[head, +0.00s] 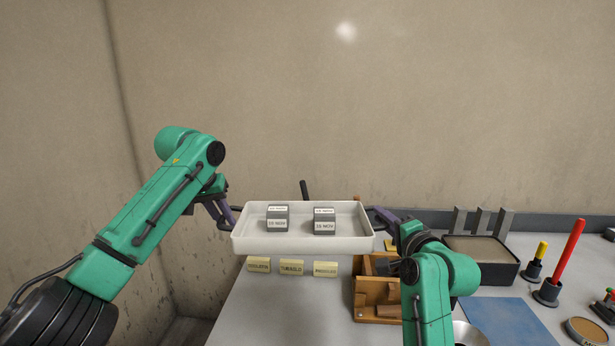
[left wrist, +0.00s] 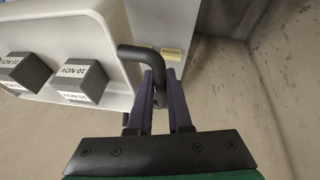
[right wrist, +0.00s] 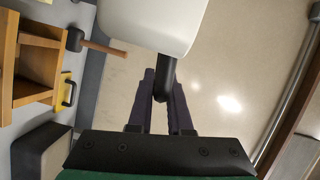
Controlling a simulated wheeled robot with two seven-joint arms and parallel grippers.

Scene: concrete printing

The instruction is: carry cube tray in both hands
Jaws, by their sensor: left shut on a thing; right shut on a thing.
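The white cube tray (head: 300,243) is held up above the bench in the head view, roughly level. Two grey cubes with white labels stand in it, a left cube (head: 277,219) and a right cube (head: 325,222). My left gripper (head: 232,217) is shut on the tray's dark left handle, which shows clearly between the purple fingers in the left wrist view (left wrist: 158,85). My right gripper (head: 378,217) is shut on the right handle. In the right wrist view the dark handle (right wrist: 165,75) sits between the fingers.
Below the tray is the grey bench (head: 255,315) with several yellow labels. A wooden rack (head: 368,300) stands near my right arm. Further right are a dark sand-filled box (head: 480,262), a blue mat (head: 500,320) and a red rod (head: 571,252) in a holder. A wall rises behind.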

